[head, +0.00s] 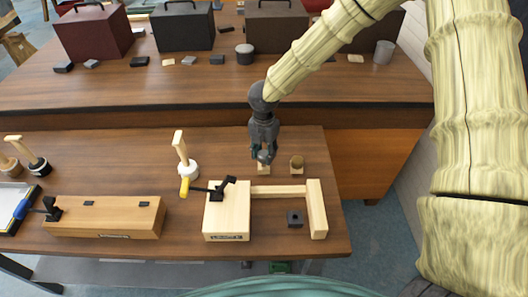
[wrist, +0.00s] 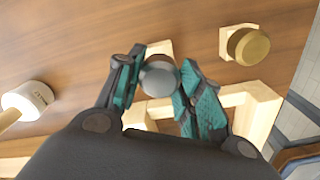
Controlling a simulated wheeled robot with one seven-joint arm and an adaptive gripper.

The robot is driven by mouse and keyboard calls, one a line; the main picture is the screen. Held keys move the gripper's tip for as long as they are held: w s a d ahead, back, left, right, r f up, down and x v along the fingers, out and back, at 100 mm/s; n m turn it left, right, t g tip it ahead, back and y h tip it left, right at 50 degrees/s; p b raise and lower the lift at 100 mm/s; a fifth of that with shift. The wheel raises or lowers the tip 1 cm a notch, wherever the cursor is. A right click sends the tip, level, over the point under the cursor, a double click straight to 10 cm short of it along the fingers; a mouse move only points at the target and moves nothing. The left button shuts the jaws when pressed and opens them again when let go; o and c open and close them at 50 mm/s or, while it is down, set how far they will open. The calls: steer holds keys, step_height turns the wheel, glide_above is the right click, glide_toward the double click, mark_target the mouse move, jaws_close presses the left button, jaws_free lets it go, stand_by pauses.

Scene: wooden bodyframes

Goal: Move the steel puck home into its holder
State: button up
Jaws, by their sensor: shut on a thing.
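My gripper (head: 263,150) is over the front wooden table, its teal fingers closed on the steel puck (wrist: 158,77). The puck is a small grey round piece between the fingertips in the wrist view. A pale wooden block (head: 263,169), which looks like a holder, stands right below the gripper in the head view. In the wrist view this block (wrist: 157,48) shows just beyond the puck and is partly hidden by it. I cannot tell whether the puck touches it. A brass-coloured puck (wrist: 250,45) sits on a similar block to the right.
A wooden box with a black toggle clamp (head: 227,212) and an L-shaped wooden frame (head: 317,208) stand in front. Cases line the rear bench.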

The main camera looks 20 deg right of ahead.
mark_target(264, 153)
steer(key=shift+f+b, duration=0.7)
steer(key=shift+f, duration=0.9)
steer(key=o, duration=1.2)
steer(key=shift+r, duration=0.1)
step_height(264, 153, up, 12)
steer(key=shift+f, duration=0.1)
stand_by(0.5)
